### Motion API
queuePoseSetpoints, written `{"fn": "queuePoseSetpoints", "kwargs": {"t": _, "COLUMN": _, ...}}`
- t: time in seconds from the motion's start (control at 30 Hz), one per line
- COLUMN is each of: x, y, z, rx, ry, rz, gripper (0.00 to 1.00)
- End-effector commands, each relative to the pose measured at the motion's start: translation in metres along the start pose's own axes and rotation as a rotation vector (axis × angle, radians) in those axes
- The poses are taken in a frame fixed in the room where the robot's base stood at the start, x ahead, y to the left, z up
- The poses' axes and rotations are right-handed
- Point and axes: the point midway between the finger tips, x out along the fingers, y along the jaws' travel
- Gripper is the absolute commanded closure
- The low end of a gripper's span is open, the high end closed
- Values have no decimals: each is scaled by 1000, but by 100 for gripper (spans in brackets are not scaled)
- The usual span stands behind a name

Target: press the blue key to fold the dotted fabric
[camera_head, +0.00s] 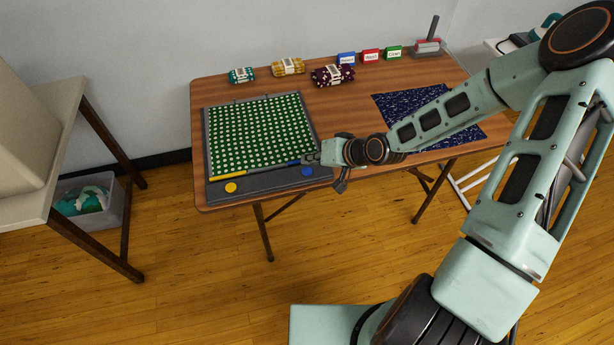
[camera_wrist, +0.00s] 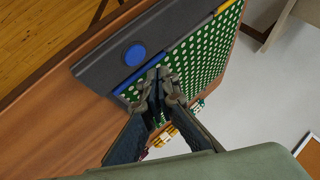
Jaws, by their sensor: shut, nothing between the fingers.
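The dotted fabric (camera_head: 258,133), green with white dots, lies flat and spread on a grey folding board (camera_head: 262,188) at the left of the table. It also shows in the wrist view (camera_wrist: 196,55). The round blue key (camera_head: 307,171) is on the board's front strip, at its right end; in the wrist view the blue key (camera_wrist: 135,55) is in plain sight, not covered. My gripper (camera_head: 314,158) is shut and empty. It is near the board's front right corner, beside the blue key and apart from it in the wrist view (camera_wrist: 160,82).
A round yellow key (camera_head: 231,187) is at the strip's left end. Folded fabric bundles (camera_head: 288,67) and small coloured signs (camera_head: 371,56) stand along the back. A dark blue patterned fabric (camera_head: 401,103) lies at right, partly behind my arm.

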Motion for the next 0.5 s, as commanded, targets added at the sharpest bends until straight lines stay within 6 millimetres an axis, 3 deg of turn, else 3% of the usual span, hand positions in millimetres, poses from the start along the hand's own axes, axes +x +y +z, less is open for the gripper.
{"fn": "queuePoseSetpoints", "kwargs": {"t": 0.13, "x": 12, "y": 8, "z": 8, "rx": 0, "ry": 0, "rz": -1, "gripper": 100}}
{"fn": "queuePoseSetpoints", "kwargs": {"t": 0.5, "x": 12, "y": 8, "z": 9, "rx": 0, "ry": 0, "rz": -1, "gripper": 100}}
